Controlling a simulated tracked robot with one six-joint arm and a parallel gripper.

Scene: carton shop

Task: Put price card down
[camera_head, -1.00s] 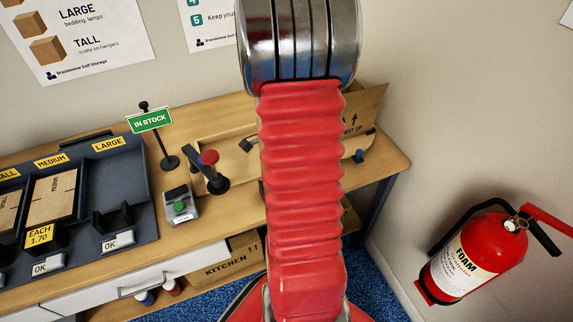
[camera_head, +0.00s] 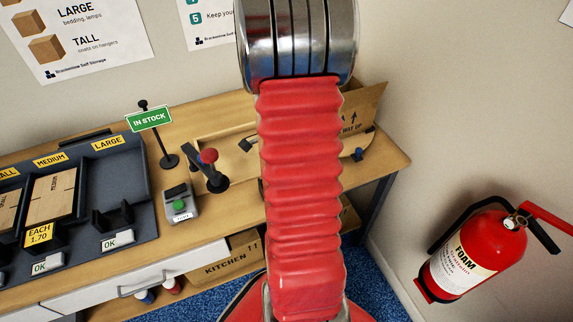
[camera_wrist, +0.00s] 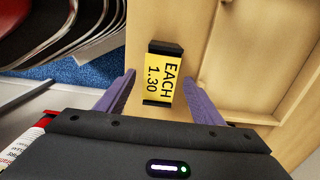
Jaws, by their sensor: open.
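A yellow price card (camera_wrist: 160,77) reading "EACH 1.30", with black ends, lies on the wooden bench top (camera_wrist: 232,75) in the wrist view. My gripper (camera_wrist: 159,76) is open, with one purple finger on each side of the card and a visible gap to each. In the head view my arm hides the gripper and this card. Another yellow price card (camera_head: 39,235), reading "EACH 1.70", stands at the dark carton rack (camera_head: 148,215) on the left.
A green button box (camera_head: 180,204), a red-knobbed lever (camera_head: 209,158) and an "IN STOCK" sign (camera_head: 149,118) stand on the bench. An open carton (camera_head: 366,101) is at the back right. A red fire extinguisher (camera_head: 478,255) hangs on the right wall.

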